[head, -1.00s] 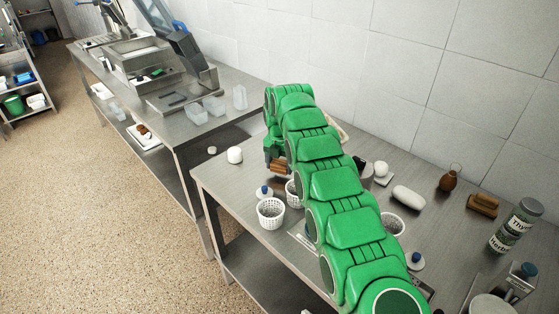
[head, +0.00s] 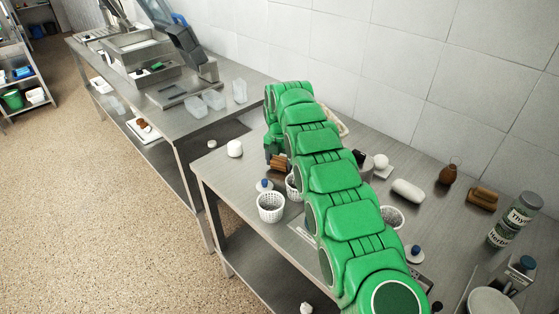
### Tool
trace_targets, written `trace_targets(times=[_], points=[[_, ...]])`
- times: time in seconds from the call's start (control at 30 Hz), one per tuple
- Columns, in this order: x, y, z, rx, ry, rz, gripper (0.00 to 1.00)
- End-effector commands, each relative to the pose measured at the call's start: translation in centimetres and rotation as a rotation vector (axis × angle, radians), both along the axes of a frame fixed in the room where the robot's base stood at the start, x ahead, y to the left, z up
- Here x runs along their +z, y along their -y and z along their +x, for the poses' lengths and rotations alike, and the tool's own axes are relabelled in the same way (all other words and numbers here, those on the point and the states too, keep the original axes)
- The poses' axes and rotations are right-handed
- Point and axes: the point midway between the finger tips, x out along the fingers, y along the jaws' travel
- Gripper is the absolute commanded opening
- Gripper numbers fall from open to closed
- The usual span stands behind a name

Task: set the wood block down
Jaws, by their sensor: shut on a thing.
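The wood block (head: 278,163) is brown and shows just below the dark fingers of my gripper (head: 275,157), left of the green arm. My gripper is shut on the wood block and points down above the near steel table. The arm hides part of the gripper and the table behind it. I cannot tell how far the block is from the tabletop.
White perforated baskets stand near the block; one (head: 270,208) is at the table's front edge, and another (head: 391,217) is right of the arm. A white object (head: 235,148) stands at the left end. A brown block (head: 482,198) and jars (head: 513,220) are at right.

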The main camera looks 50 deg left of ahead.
Motion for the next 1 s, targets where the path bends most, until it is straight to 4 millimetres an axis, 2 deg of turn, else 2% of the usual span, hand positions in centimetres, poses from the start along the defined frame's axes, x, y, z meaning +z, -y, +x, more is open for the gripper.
trace_targets(times=[0.47,0.5,0.67,0.7,1.0], points=[[-0.72,-0.04,-0.05,0.001,0.000,0.000,0.40],[-0.74,-0.06,-0.07,0.001,0.000,0.000,0.73],[-0.72,-0.04,-0.05,0.001,0.000,0.000,0.97],[-0.72,-0.04,-0.05,0.001,0.000,0.000,1.00],[-0.59,-0.04,-0.04,0.001,0.000,0.000,1.00]])
